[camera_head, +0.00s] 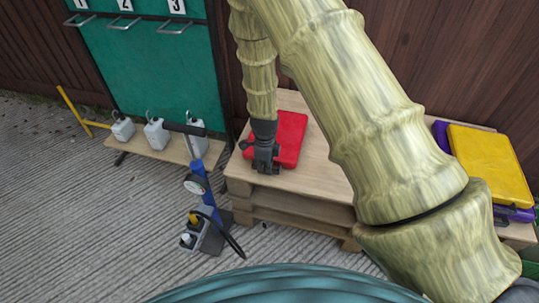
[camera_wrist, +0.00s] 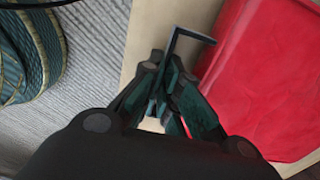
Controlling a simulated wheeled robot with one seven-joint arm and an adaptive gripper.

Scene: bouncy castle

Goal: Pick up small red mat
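The small red mat (camera_head: 291,139) lies flat on a wooden pallet platform. In the wrist view the red mat (camera_wrist: 270,75) fills the right side, with its near edge to the right of the fingers. My gripper (camera_head: 265,163) points down at the front left edge of the mat in the head view and hides part of it. In the wrist view the fingers of my gripper (camera_wrist: 168,75) are close together beside the mat, over bare wood. A thin dark bent bar (camera_wrist: 190,35) shows between and beyond the fingers. I cannot tell whether they grip it.
The pallet platform (camera_head: 325,176) has bare wood around the mat. A yellow folded piece (camera_head: 490,163) lies on purple ones at the right. A brown wall (camera_head: 440,60) closes the back.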

